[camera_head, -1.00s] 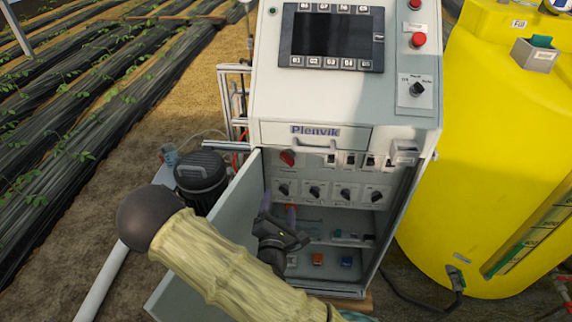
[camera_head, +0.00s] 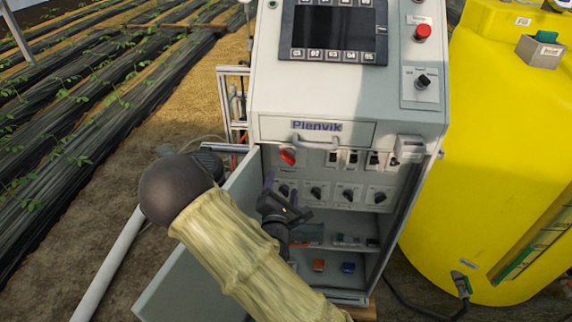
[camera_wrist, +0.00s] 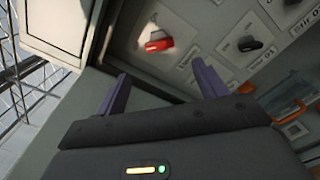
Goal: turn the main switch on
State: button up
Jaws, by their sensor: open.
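The main switch, a red rotary handle (camera_head: 288,156), sits at the left end of the upper row inside the open cabinet. It also shows in the wrist view, where the red handle (camera_wrist: 158,44) lies crosswise on a pale plate. My gripper (camera_head: 280,187) is below the switch, in front of the cabinet opening. In the wrist view its purple fingers (camera_wrist: 160,76) are apart with nothing between them, and the switch appears beyond the gap, not touched.
Several black knobs (camera_head: 316,194) form a row under the switch, with black breakers (camera_head: 352,159) to its right. The cabinet door (camera_head: 200,272) stands open at left. A drawer handle (camera_head: 316,140) juts out above. A yellow tank (camera_head: 480,150) stands at right.

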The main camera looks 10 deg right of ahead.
aim_at(287, 161)
jog(key=p+x, duration=0.1)
jog(key=x, duration=0.9)
jog(key=shift+w+d, duration=0.1)
jog(key=shift+w, duration=0.3)
jog(key=shift+c, duration=0.3)
jog(key=c, duration=0.9)
